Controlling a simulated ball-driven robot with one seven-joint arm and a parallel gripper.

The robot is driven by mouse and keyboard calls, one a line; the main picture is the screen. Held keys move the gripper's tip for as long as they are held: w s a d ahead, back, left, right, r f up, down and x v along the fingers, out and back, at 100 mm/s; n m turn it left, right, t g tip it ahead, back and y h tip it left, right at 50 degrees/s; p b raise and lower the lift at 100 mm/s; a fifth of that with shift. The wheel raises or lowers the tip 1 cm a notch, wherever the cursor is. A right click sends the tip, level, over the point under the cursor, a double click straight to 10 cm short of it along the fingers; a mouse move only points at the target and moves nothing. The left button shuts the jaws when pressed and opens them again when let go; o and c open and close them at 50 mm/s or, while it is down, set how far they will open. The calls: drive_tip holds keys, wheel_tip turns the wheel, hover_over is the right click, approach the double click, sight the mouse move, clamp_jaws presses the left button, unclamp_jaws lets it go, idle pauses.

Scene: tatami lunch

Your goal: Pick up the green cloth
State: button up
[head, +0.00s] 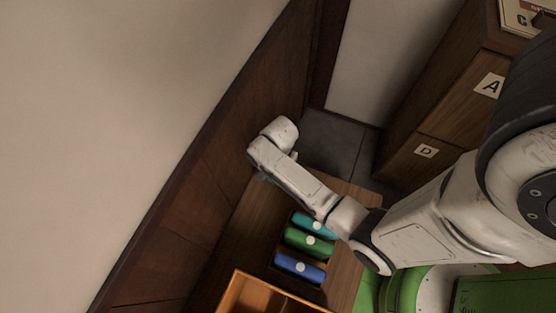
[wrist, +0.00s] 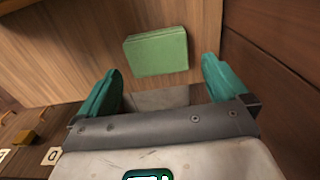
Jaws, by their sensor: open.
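The green cloth (wrist: 157,52) is a pale green folded block. In the wrist view it lies flat on a wooden surface (wrist: 75,45), ahead of and between my fingers. My gripper (wrist: 160,66) is open, with one teal finger on each side of the cloth's line, and nothing is held. I cannot tell the exact gap between the fingertips and the cloth. In the head view my arm reaches over the wooden table (head: 345,278) to its far end by the wall. My wrist hides the cloth there.
A teal roll (head: 315,223), a green roll (head: 309,242) and a blue roll (head: 300,267) lie in a row on the table. An orange-brown wooden box (head: 240,290) stands nearer. A dark wooden wall (head: 215,150) runs close on the left, and a labelled cabinet (head: 450,105) stands right.

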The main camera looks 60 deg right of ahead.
drive_tip(key=f, duration=0.3)
drive_tip(key=f+b, duration=0.1)
drive_tip(key=f, duration=0.2)
drive_tip(key=shift+s+d+f, duration=0.15)
drive_tip(key=shift+s+f, duration=0.05)
drive_tip(key=c, duration=0.8)
drive_tip(key=shift+r, duration=0.1)
